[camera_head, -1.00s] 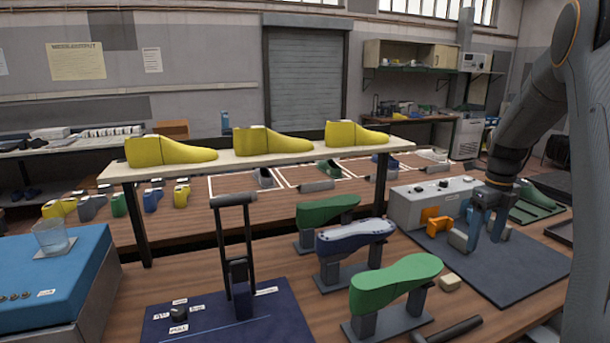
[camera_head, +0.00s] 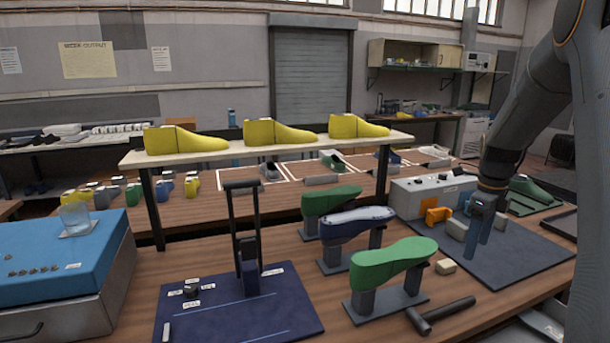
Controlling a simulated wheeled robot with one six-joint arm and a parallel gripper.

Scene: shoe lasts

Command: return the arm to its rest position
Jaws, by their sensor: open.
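My arm comes down from the upper right of the head view. My gripper (camera_head: 477,246) points down over the dark mat (camera_head: 525,262) at the right of the bench. Its blue fingers are apart and I see nothing held between them. An orange part (camera_head: 437,215) and pale grey blocks (camera_head: 457,230) are beside and behind the gripper. A grey control box (camera_head: 415,197) stands behind them. I cannot tell whether the fingertips touch the mat.
Green (camera_head: 393,262) and blue-white (camera_head: 352,224) lasts stand on grey holders left of my gripper. A hammer (camera_head: 440,315) lies in front. Yellow lasts (camera_head: 282,133) line a raised shelf (camera_head: 215,158). A dark lever press (camera_head: 246,245) stands left of centre.

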